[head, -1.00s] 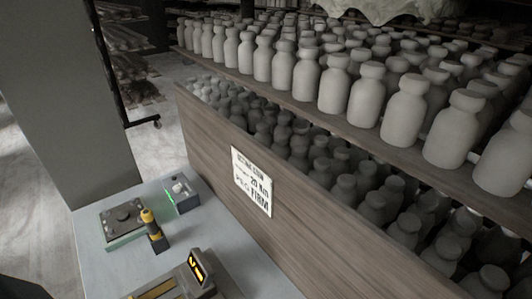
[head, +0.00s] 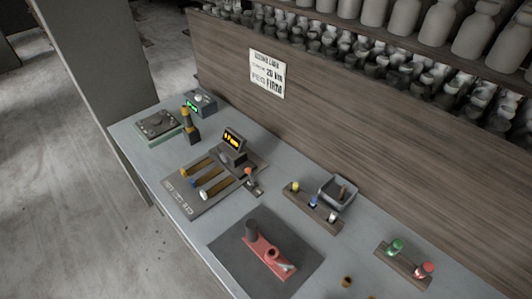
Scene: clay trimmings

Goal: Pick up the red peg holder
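The red peg holder (head: 262,250) lies on a dark mat (head: 228,257) near the front of the grey workbench. It is a long red block set at a slant. A dark cylinder (head: 252,229) stands at its upper left end. A round red ring and a small pale piece show toward its lower right end. Neither of my grippers is in the head view.
A wooden rack (head: 310,208), a grey tray (head: 338,192) and another rack (head: 402,266) stand behind and right. A wooden wall (head: 330,130) rises behind.

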